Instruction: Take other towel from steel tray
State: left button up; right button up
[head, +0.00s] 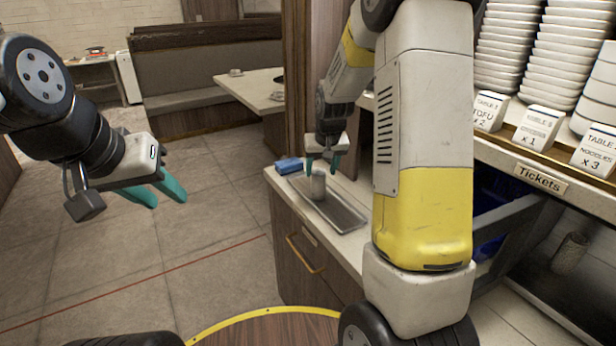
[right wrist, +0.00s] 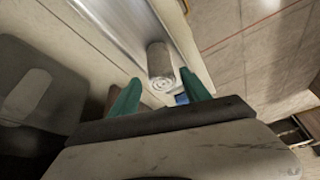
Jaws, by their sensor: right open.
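A steel tray (head: 345,213) lies on the narrow counter in the head view. A rolled grey-white towel (head: 318,186) is at the tray's far end. In the right wrist view the towel lies between and beyond the fingertips (right wrist: 160,88); contact cannot be told. My left gripper (head: 167,204) is open and empty over the floor at left, away from the tray.
A blue item (head: 289,165) lies on the counter just beyond the tray. Shelves at right hold stacked white dishes (head: 505,45) and ticket cards (head: 538,127). A grey-brown cylinder (head: 570,253) stands below them. The floor at left is clear up to a bench (head: 205,75) and table.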

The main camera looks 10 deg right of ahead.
aim_at(318, 184)
jog(key=shift+x, duration=0.95)
jog(key=x, duration=0.7)
jog(key=shift+w+f, duration=0.1)
jog(key=shift+w, duration=0.1)
jog(key=c, duration=1.1)
